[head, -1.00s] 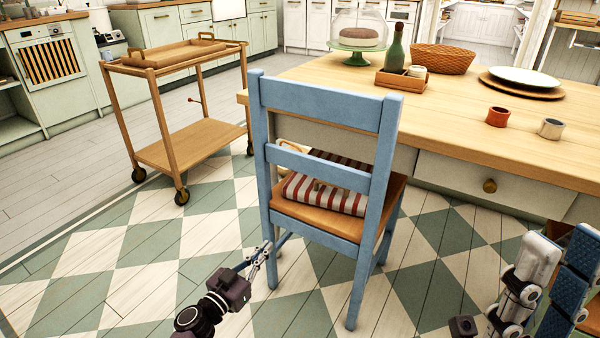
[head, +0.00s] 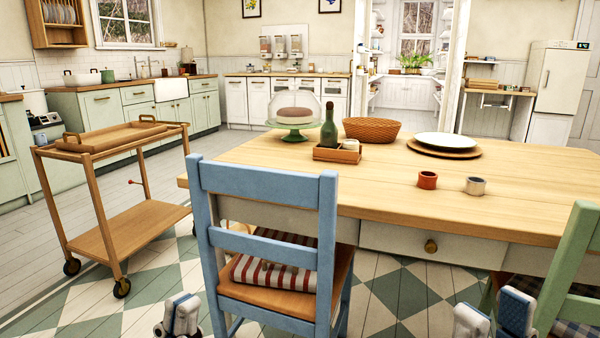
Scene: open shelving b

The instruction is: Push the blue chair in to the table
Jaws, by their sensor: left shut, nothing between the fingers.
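The blue chair (head: 265,186) stands at the near side of the wooden table (head: 530,185), towards its left end, with its back towards me. A red and white striped cushion (head: 275,277) lies on its brown seat. The backrest overlaps the table edge in the picture, and I cannot tell how far the seat reaches under the top. The lower legs are cut off by the frame. Pale parts of my arms show at the bottom, left and right of the chair. Neither gripper's fingers can be made out.
A wooden trolley (head: 128,137) stands left of the chair. A green chair (head: 575,250) is at the right. A drawer knob (head: 430,247) sticks out of the table front.

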